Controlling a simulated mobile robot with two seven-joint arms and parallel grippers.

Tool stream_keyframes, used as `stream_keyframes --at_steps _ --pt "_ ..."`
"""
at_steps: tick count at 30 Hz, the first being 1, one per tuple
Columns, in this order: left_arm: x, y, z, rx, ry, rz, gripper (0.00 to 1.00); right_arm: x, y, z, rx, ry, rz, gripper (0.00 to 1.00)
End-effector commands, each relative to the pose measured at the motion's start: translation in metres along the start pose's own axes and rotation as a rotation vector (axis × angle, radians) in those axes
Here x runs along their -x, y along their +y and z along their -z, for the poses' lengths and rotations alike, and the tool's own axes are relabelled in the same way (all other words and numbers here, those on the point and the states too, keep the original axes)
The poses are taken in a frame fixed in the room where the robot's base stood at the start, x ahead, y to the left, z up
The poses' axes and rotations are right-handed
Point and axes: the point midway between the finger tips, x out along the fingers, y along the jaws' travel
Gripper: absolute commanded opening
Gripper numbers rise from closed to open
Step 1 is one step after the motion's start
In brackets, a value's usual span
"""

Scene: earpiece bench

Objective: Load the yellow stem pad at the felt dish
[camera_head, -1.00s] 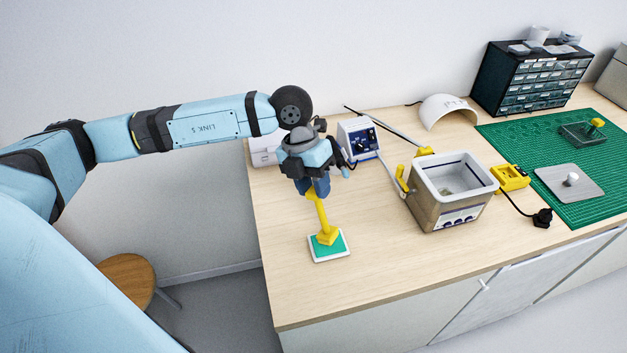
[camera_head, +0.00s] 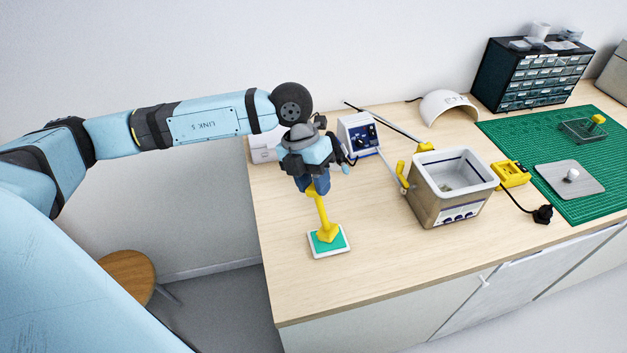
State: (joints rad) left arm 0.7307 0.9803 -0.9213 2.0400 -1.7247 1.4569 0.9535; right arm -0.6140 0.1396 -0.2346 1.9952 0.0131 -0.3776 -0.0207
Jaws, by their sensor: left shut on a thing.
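The yellow stem pad (camera_head: 322,215) stands nearly upright, its wide foot at the green surface of the felt dish (camera_head: 315,249). The dish is a small white-rimmed square near the left end of the bench. My left gripper (camera_head: 316,191) points down and is shut on the top of the yellow stem. The foot appears to touch the felt, but I cannot tell how firmly. The fingertips partly hide the stem's top. My right gripper is not in view.
A steel tank (camera_head: 434,203) with yellow clips stands right of the dish. A blue-and-white control box (camera_head: 358,136) is behind. The bench front near the dish is clear.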

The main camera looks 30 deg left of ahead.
Motion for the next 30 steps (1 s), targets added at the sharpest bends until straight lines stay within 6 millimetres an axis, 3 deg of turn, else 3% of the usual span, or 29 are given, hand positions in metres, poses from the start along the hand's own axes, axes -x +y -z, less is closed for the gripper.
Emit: stream_keyframes --at_steps 30 --pt "-0.0065 0.0022 -0.0007 0.0 0.0 0.0 0.1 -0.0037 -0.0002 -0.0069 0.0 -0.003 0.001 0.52"
